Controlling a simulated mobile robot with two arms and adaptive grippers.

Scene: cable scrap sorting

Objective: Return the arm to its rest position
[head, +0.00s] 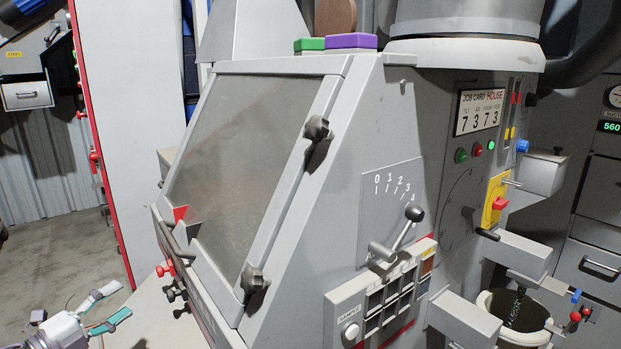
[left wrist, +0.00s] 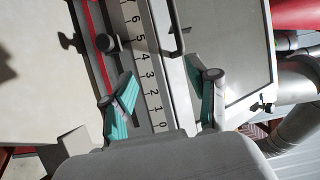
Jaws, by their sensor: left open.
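My left gripper (head: 106,308) is at the lower left of the head view, with teal finger pads. Its two fingers stand apart with nothing between them. It is in front of and to the left of the grey machine (head: 352,150), clear of it as far as I can see. In the left wrist view the open fingers (left wrist: 162,98) show over a numbered scale (left wrist: 146,70) beside a red strip. I cannot tell how far the scale is from the fingertips. The rest of my left arm is mostly out of frame. My right gripper is not in view.
The machine has a large sloped window (head: 250,150) with dark knobs, and a lever (head: 408,228) on its side. A bucket (head: 512,315) stands at the lower right. Open floor (head: 60,260) lies at the left.

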